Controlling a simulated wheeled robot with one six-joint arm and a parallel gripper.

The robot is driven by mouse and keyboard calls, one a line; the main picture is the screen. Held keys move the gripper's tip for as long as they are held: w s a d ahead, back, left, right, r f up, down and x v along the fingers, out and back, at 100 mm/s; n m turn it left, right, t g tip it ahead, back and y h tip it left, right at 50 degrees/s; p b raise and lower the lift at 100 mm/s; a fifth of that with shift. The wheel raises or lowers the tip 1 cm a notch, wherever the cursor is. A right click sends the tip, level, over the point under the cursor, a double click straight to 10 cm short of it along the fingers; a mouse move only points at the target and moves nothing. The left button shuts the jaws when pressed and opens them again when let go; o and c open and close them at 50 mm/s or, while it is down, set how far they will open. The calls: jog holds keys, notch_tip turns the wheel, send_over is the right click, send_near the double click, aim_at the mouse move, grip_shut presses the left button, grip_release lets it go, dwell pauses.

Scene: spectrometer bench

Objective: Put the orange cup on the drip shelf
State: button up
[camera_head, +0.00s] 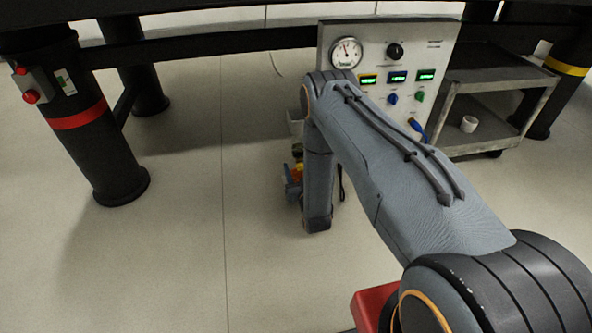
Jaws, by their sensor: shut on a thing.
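My arm reaches in from the lower right, bends at its elbow below the gauge panel and hangs down to the wrist. My gripper (291,184) shows only in part at the left of the wrist, as small blue and dark parts. A small orange patch (298,171) shows there, which looks like the orange cup between the jaws; the wrist hides most of it. I cannot tell its tilt.
The instrument panel (388,60) with gauge and knobs stands behind the arm. A table leg with a red band (78,118) stands at left. The floor between is clear.

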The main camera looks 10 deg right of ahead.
jog(key=shift+f, duration=0.2)
jog(key=o, duration=1)
jog(key=shift+o, duration=0.2)
jog(key=shift+r, duration=0.25)
jog(key=s+p, duration=0.5)
jog(key=s, duration=0.7)
jog(key=shift+d+r, duration=0.25)
jog(key=shift+s, duration=0.1)
